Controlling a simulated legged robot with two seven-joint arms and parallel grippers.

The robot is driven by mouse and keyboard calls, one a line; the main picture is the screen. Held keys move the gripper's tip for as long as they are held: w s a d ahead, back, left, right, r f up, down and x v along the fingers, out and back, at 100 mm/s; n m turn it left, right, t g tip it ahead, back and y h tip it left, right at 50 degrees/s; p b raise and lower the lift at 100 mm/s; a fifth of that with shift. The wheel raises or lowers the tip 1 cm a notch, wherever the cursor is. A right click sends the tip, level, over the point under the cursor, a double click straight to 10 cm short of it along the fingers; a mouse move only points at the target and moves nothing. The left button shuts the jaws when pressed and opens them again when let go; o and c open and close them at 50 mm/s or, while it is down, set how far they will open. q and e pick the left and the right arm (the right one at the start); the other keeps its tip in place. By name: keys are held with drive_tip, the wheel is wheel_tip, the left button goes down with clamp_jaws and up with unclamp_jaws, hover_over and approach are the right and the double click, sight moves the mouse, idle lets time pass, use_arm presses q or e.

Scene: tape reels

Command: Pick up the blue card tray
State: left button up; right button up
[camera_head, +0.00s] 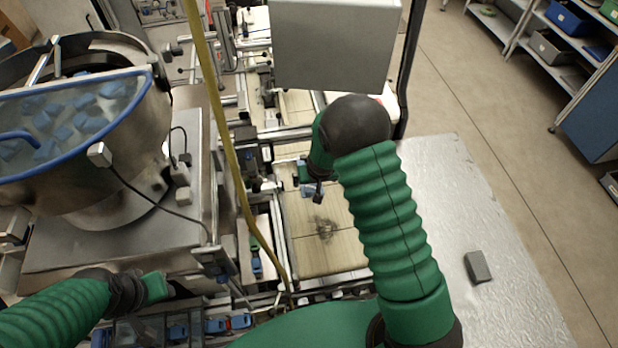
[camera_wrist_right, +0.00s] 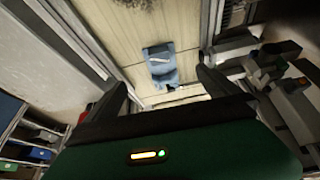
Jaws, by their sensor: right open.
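A small blue card tray (camera_wrist_right: 161,64) with a pale mark lies on the light wooden board in the right wrist view. It sits between and beyond the two dark fingers of my right gripper (camera_wrist_right: 165,88), which are spread apart and hold nothing. In the head view my right gripper (camera_head: 317,192) is over the wooden board, and a bit of blue (camera_head: 304,173) shows beside it. My left gripper (camera_head: 168,290) is at the lower left, its fingers too unclear to judge.
A metal bowl feeder (camera_head: 95,170) with several blue pieces stands at left. A yellow hose (camera_head: 232,150) crosses the work area. A grey box (camera_head: 335,45) hangs above the board (camera_head: 325,240). The metal table (camera_head: 450,190) at right is mostly clear, with one small grey block (camera_head: 477,267).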

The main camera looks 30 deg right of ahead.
use_arm(q)
drive_tip(key=f, duration=0.1)
drive_tip(key=f+b, duration=0.2)
drive_tip(key=shift+s+d+f, duration=0.1)
drive_tip(key=shift+s+d, duration=0.05)
drive_tip(key=shift+s, duration=0.15)
use_arm(e)
approach(312, 188)
use_arm(q)
drive_tip(key=shift+w+d+f+b, duration=0.15)
drive_tip(key=shift+w+f+b, duration=0.6)
drive_tip(key=shift+f, duration=0.1)
use_arm(e)
drive_tip(key=x, duration=0.5)
drive_tip(key=shift+w+d, duration=0.2)
drive_tip(key=shift+d, duration=0.05)
use_arm(q)
drive_tip(key=shift+s+a+f+b, duration=0.2)
drive_tip(key=shift+s+f+b, duration=0.15)
drive_tip(key=shift+f+b, duration=0.45)
use_arm(e)
drive_tip(key=x, duration=0.3)
drive_tip(key=shift+s+a+f, duration=0.25)
use_arm(q)
drive_tip(key=shift+s, duration=0.1)
use_arm(e)
drive_tip(key=shift+w+f, duration=0.15)
drive_tip(key=shift+f, duration=0.25)
drive_tip(key=shift+w, duration=0.1)
